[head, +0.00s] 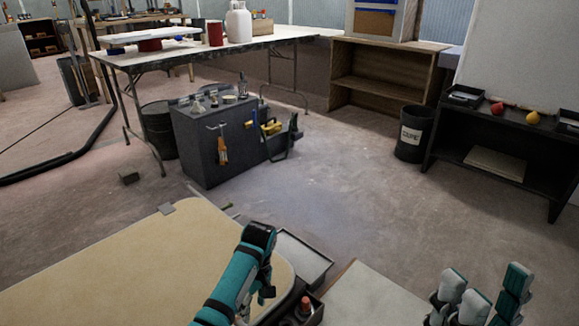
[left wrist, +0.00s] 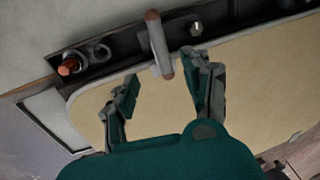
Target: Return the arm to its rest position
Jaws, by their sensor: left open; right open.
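My left gripper (left wrist: 163,82) is open, its two fingers well apart, in the left wrist view. A grey cylinder with a brown end (left wrist: 158,42) shows ahead of and between the fingertips; neither finger visibly grips it. In the head view my teal left arm (head: 238,278) reaches in at the bottom middle, over the edge of the tan board, and hides most of its own gripper. My right gripper (head: 484,287) is at the bottom right corner of the head view, its teal and pale fingers apart with nothing seen between them.
The tan board (head: 110,268) fills the lower left. A dark tray (left wrist: 115,50) holds an orange-ended part (left wrist: 70,66) and rings. A grey tool cabinet (head: 212,155), black bin (head: 412,135) and dark shelf (head: 500,145) stand further off. The floor between is clear.

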